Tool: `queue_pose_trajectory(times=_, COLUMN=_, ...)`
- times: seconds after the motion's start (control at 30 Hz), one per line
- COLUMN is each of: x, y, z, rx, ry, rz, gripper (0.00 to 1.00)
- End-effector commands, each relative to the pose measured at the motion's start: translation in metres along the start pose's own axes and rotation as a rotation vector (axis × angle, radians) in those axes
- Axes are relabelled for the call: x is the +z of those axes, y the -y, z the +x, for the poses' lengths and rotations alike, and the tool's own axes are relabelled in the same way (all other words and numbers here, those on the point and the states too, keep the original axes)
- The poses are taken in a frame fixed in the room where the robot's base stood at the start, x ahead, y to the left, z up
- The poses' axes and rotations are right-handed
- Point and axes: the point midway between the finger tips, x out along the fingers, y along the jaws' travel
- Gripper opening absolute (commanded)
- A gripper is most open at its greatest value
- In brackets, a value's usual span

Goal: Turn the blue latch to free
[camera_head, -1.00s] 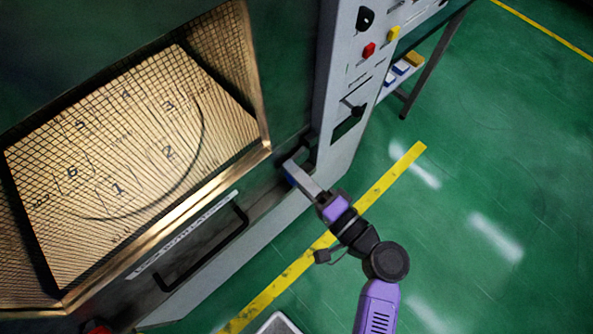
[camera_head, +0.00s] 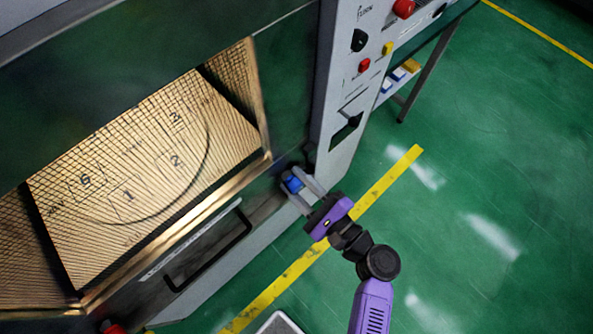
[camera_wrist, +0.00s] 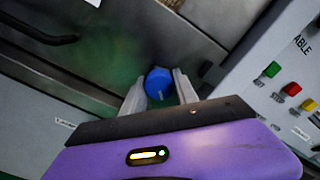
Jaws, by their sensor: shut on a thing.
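The blue latch (camera_head: 292,184) is a round blue knob on the front of the microwave generator, low and to the right of the lit window. My gripper (camera_head: 301,188) reaches it from the lower right, with one grey finger on each side of the knob. In the wrist view the blue latch (camera_wrist: 158,83) sits between the two fingertips of my gripper (camera_wrist: 160,88), and a pale mark shows on its face. The fingers are shut on the latch. The sides of the knob are partly hidden by the fingers.
A black bar handle (camera_head: 210,258) runs along the door left of the latch. A control panel (camera_head: 350,90) with red and yellow buttons stands to the right. A table (camera_head: 440,45) is at the upper right. The green floor on the right is clear.

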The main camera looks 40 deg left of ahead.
Motion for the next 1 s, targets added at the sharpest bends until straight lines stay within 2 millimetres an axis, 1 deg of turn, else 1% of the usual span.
queue_pose_trajectory(times=0.2, x=-0.0002, y=-0.0031, z=-0.0014, rx=0.004, ry=-0.004, rz=0.162, gripper=0.00)
queue_pose_trajectory(times=0.4, x=-0.0005, y=-0.0039, z=-0.0012, rx=0.005, ry=-0.003, rz=0.256, gripper=0.00)
queue_pose_trajectory(times=0.63, x=-0.0012, y=-0.0054, z=-0.0011, rx=0.005, ry=-0.004, rz=0.311, gripper=0.00)
queue_pose_trajectory(times=1.0, x=-0.0018, y=-0.0069, z=-0.0011, rx=0.007, ry=-0.005, rz=0.323, gripper=0.00)
